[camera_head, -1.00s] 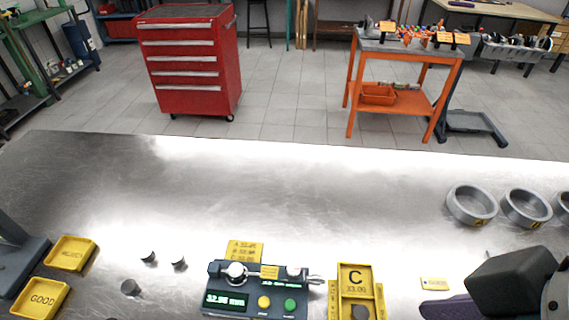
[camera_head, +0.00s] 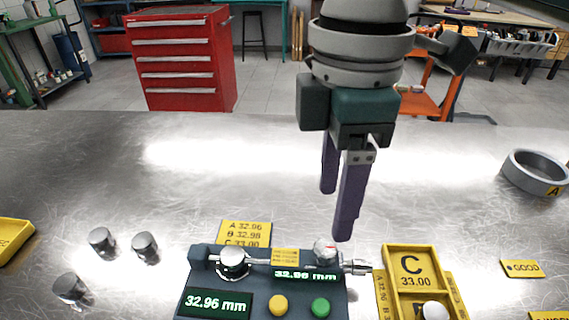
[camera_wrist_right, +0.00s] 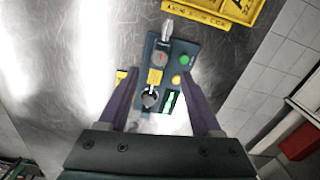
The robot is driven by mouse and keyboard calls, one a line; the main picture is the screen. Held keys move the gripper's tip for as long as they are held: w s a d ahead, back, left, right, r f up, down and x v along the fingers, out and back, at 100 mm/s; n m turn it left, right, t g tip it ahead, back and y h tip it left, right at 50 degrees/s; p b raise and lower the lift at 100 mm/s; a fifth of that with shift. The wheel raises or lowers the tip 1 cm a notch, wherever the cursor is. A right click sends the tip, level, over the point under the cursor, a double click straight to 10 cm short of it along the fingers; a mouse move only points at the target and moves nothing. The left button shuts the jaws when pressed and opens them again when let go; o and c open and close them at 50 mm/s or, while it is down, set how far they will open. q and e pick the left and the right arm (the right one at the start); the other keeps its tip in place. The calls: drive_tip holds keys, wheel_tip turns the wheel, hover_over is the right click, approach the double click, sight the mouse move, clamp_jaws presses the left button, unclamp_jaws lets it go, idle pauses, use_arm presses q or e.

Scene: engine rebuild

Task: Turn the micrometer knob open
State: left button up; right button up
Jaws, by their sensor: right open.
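The micrometer device (camera_head: 260,292) is a dark box at the bottom middle of the head view, reading 32.96 mm. Its silver knob (camera_head: 358,267) sticks out at the right end of the spindle. A round silver piece (camera_head: 233,263) sits at the left end and a small dial (camera_head: 325,250) near the knob. My right gripper (camera_head: 335,210) hangs fingers-down above and behind the device's right side, open and empty. In the right wrist view the device (camera_wrist_right: 165,75) lies beyond and between the open fingers, the knob (camera_wrist_right: 167,28) at its far end. My left gripper is not in view.
Several metal cylinders (camera_head: 102,241) stand left of the device. A yellow tray marked C (camera_head: 411,268) stands close right of the knob, with a cylinder (camera_head: 434,311) in it. A grey ring marked A (camera_head: 535,172) lies at right. The table behind is clear.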

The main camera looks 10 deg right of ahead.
sight(327, 247)
wheel_tip(327, 247, down, 8)
drive_tip(key=shift+r, duration=0.15)
clamp_jaws()
idle(0.6)
